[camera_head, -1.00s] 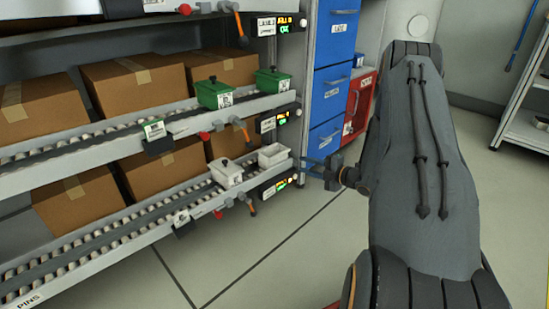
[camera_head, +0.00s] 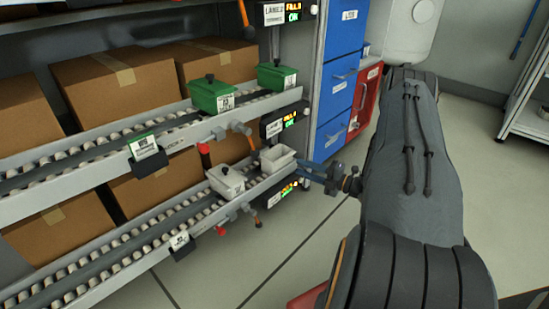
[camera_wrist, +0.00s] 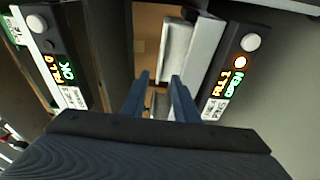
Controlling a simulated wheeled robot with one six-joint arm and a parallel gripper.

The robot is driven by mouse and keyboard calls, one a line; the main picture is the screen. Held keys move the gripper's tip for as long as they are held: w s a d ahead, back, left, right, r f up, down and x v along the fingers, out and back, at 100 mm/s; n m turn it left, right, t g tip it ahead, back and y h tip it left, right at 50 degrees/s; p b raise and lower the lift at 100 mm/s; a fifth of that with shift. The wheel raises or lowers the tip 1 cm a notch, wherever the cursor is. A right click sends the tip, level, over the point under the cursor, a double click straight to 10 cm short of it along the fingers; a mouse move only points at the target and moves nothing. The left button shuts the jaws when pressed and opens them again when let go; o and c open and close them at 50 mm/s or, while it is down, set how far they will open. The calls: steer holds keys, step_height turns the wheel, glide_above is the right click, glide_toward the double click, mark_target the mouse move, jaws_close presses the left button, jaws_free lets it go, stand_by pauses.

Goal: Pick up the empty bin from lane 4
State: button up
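A small light-grey bin (camera_head: 277,159) with an open top stands at the front end of the lower roller lane (camera_head: 207,212) in the head view. Its inside looks empty. A lidded white bin (camera_head: 227,181) with a dark knob stands just behind it on the same lane. My gripper (camera_head: 305,172) is right of the open bin, its fingers pointing at it. In the wrist view my gripper's two blue fingers (camera_wrist: 160,84) are apart. A pale surface (camera_wrist: 177,45), which looks like part of a bin, lies ahead of them. I cannot tell whether the fingers touch the bin.
Green lidded bins (camera_head: 212,95) stand on the lane above. Cardboard boxes (camera_head: 115,78) sit behind the lanes. A lit panel (camera_wrist: 231,75) reading "FILL 1 OPEN" is close right of the fingers in the wrist view. Blue drawers (camera_head: 336,87) stand behind.

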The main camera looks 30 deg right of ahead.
mark_target(283, 160)
steer(key=b+x, duration=0.4)
steer(key=x, duration=0.2)
steer(key=shift+w, duration=0.3)
steer(key=shift+a, duration=0.1)
jaws_close()
